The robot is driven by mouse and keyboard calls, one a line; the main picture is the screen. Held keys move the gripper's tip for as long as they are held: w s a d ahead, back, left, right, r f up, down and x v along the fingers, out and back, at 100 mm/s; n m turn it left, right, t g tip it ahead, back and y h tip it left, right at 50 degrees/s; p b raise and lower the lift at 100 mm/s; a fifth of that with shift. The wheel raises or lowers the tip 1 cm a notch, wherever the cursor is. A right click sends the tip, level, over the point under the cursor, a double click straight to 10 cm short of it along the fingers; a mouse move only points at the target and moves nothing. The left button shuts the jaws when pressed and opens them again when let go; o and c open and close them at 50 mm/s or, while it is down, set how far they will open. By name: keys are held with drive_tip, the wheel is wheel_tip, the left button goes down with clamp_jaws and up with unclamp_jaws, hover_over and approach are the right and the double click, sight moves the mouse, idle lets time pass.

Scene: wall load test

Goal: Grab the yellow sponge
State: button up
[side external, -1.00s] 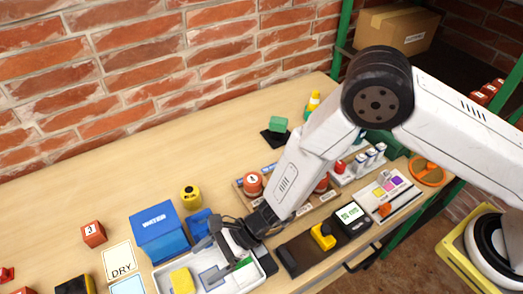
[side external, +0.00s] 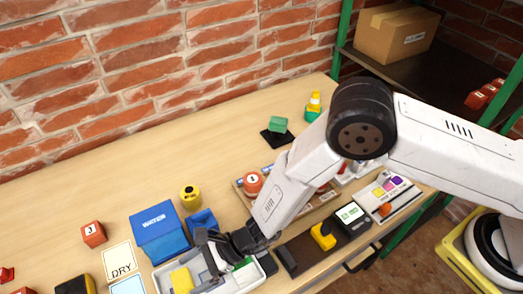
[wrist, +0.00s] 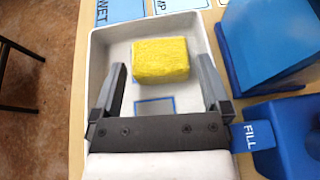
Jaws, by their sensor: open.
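The yellow sponge (wrist: 160,60) lies in a white tray (wrist: 97,62), toward the tray's far end in the wrist view. In the side view the sponge (side external: 182,280) sits at the left part of the tray (side external: 160,276). My gripper (wrist: 163,72) is open, and its two dark fingers point toward the sponge, one on each side of the near part of it. No contact with the sponge is visible. In the side view my gripper (side external: 212,258) is over the tray, to the right of the sponge. A blue outlined rectangle (wrist: 154,107) shows on the tray floor.
The blue WATER container (side external: 160,235) and a smaller blue FILL container (side external: 203,224) stand beside the tray. A DRY card (side external: 120,262) and a WET card (wrist: 119,11) lie beyond it. A yellow round object (side external: 190,197) stands behind. The table's edge is close to the tray.

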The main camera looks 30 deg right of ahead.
sight(181, 281)
drive_tip(key=shift+x, duration=2.6)
drive_tip(key=shift+s, duration=0.1)
drive_tip(key=c, duration=0.9)
drive_tip(key=shift+r, duration=0.2)
drive_tip(key=shift+r, duration=0.75)
drive_tip(key=shift+s+d+r, duration=1.5)
drive_tip(key=shift+d+r, duration=0.3)
drive_tip(key=shift+r, duration=0.05)
drive_tip(key=shift+s+d+r, duration=1.5)
drive_tip(key=shift+d+r, duration=0.25)
drive_tip(key=shift+r, duration=0.15)
drive_tip(key=shift+s+d+r, duration=1.5)
drive_tip(key=shift+d+r, duration=0.3)
drive_tip(key=shift+r, duration=0.05)
